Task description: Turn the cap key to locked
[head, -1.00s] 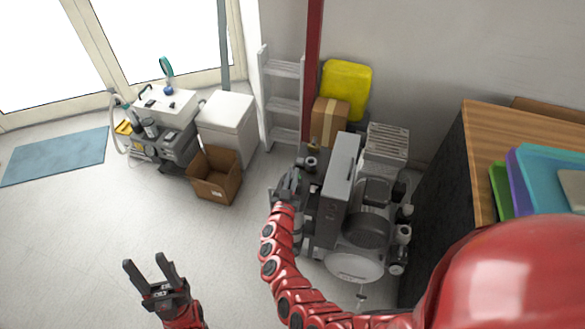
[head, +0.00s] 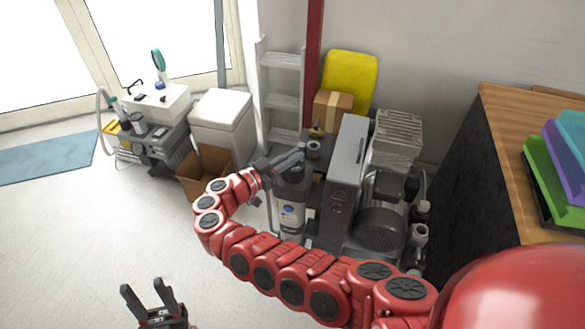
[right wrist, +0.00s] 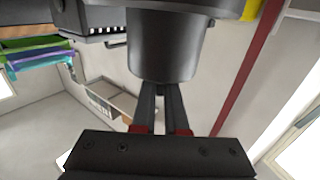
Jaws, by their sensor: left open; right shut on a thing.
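My left gripper (head: 150,290) is open and empty at the bottom left, over bare floor.
A compressor motor (head: 378,232) stands right of the cabinet. An open cardboard box (head: 205,168) and a white bin (head: 222,122) are at the left. A grey ladder (head: 281,100) and red post (head: 313,60) stand behind. A wooden-topped counter (head: 505,140) is at right.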

